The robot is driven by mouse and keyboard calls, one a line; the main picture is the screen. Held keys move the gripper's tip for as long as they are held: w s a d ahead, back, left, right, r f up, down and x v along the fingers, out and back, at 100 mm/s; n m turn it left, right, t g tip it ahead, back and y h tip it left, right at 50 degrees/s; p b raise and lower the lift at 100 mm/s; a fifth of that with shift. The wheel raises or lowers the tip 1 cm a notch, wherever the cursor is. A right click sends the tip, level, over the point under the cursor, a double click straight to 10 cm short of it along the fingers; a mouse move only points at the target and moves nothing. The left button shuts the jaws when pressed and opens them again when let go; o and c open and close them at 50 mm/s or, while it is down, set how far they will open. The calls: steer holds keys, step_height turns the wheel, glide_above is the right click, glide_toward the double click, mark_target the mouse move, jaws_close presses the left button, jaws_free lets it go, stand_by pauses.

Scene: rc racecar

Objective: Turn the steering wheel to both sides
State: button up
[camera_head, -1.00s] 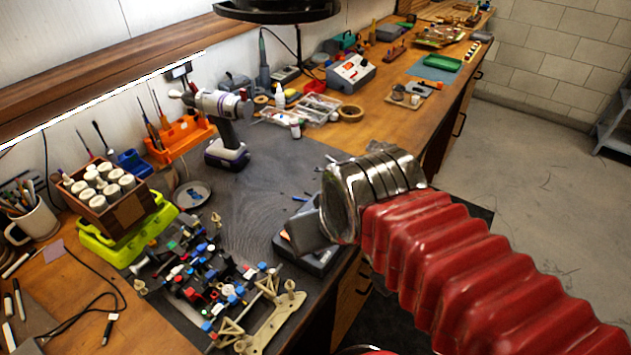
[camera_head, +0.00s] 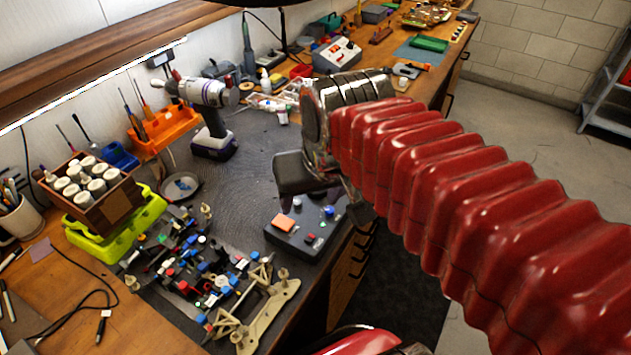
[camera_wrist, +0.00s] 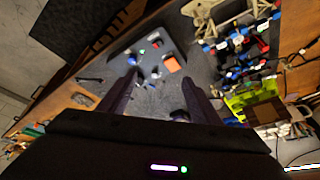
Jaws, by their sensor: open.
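A racecar chassis (camera_head: 215,285) with blue, red, white and black parts and a beige frame lies on the dark mat; it also shows at the upper right of the wrist view (camera_wrist: 245,45). Right of it is a flat dark control box (camera_head: 300,235) with an orange square and small coloured knobs. The box lies ahead of my fingers in the wrist view (camera_wrist: 125,62). I cannot make out which part is the steering wheel. My gripper (camera_wrist: 159,80) is open and empty, its two fingers apart above the mat near the box. In the head view my arm hides most of it.
A drill (camera_head: 208,110) stands behind on the mat, with a small round dish (camera_head: 182,186) nearby. A yellow-green case (camera_head: 110,235) carries a wooden box of white bottles (camera_head: 95,190). The mat between drill and control box is clear. The bench's front edge is close to the box.

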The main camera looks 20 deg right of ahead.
steer(key=w+d+r+m+g, duration=0.1)
steer(key=w+d+m+g, duration=0.3)
steer(key=w, duration=0.9)
steer(key=d+m, duration=0.2)
steer(key=d, duration=0.1)
steer(key=shift+w+d+m+g, duration=0.3)
steer(key=shift+w+d, duration=0.1)
step_height(320, 180, down, 14)
steer(key=shift+r, duration=0.2)
steer(key=shift+c, duration=0.2)
